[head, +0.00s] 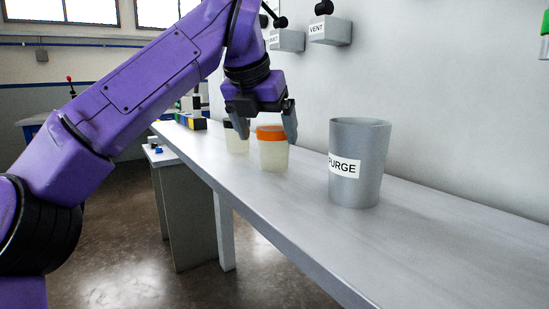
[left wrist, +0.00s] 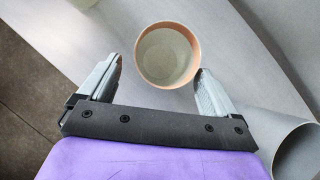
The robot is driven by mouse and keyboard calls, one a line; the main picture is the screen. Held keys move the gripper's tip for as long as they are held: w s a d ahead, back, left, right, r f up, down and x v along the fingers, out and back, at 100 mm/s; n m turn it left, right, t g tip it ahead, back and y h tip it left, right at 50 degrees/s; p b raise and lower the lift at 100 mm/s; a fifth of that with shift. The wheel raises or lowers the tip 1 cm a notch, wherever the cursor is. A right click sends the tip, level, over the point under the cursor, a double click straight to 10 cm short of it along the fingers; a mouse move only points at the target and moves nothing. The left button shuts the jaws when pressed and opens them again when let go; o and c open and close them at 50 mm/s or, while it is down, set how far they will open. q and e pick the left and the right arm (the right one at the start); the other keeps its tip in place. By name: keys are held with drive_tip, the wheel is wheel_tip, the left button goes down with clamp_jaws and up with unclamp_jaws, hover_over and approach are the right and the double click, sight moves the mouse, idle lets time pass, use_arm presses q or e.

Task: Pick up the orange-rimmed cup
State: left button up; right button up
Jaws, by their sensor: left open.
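The orange-rimmed cup (head: 273,152) stands upright on the grey bench, translucent below its orange band. In the left wrist view the cup (left wrist: 167,55) is seen from above, with pale contents or a pale bottom inside. My left gripper (head: 266,128) is open and above the bench at the cup. In the left wrist view its fingertips (left wrist: 160,72) lie on either side of the cup's near part, the right one very close to the rim. I cannot tell whether it touches. My right gripper is not in view.
A grey PURGE container (head: 372,165) stands to the right of the cup on the bench (head: 300,205). A dark-rimmed cup (head: 236,139) stands behind to the left. VENT (head: 330,30) and another labelled box (head: 287,40) are on the wall above.

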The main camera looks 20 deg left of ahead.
sight(271, 146)
use_arm(q)
drive_tip(key=b+x, duration=0.1)
drive_tip(key=x, duration=0.3)
drive_tip(key=shift+s+d+f+b, duration=0.2)
drive_tip(key=shift+b, duration=0.2)
drive_tip(key=shift+w+f, duration=0.2)
drive_tip(key=shift+w, duration=0.05)
drive_tip(key=shift+s+r, duration=0.1)
drive_tip(key=shift+r, duration=0.1)
drive_tip(key=shift+c, duration=0.6)
drive_tip(key=c, duration=0.9)
